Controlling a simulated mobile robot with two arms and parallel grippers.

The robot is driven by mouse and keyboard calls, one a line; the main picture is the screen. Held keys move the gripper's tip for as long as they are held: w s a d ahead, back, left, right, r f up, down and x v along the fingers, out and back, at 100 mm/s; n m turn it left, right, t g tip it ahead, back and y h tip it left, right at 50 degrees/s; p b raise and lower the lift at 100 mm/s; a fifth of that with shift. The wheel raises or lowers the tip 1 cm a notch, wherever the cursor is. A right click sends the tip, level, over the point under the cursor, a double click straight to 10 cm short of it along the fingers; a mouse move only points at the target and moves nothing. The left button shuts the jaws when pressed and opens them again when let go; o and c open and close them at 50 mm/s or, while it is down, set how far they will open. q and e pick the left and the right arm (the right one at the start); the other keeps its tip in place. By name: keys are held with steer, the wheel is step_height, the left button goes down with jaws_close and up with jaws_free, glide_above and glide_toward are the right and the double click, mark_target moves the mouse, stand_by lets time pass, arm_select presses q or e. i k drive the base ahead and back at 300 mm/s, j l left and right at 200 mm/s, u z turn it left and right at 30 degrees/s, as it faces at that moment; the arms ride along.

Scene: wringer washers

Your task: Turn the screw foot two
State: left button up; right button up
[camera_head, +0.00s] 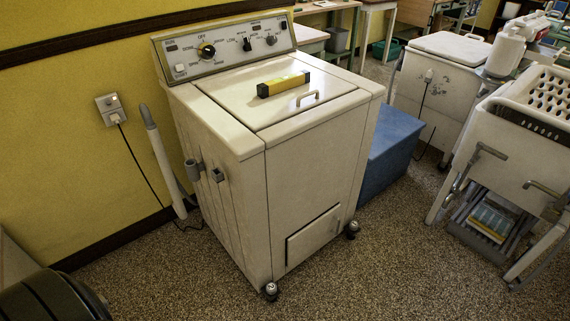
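A cream washer (314,165) stands in the middle of the view, beside the yellow wall. Two dark screw feet with light tops show at its front corners: one at the near corner (271,291) and one at the right corner (352,229). No marking shows which of them is number two. A yellow and black level-like block (283,84) lies on the washer's lid. Neither of my grippers is in view.
A blue box (391,143) stands right behind the washer. Another washer (437,90) and a white stand with a basket (525,130) are at the right. A black cable runs from the wall socket (110,108). The speckled floor in front is clear.

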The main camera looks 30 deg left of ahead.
mark_target(271, 287)
steer(key=u, duration=1.05)
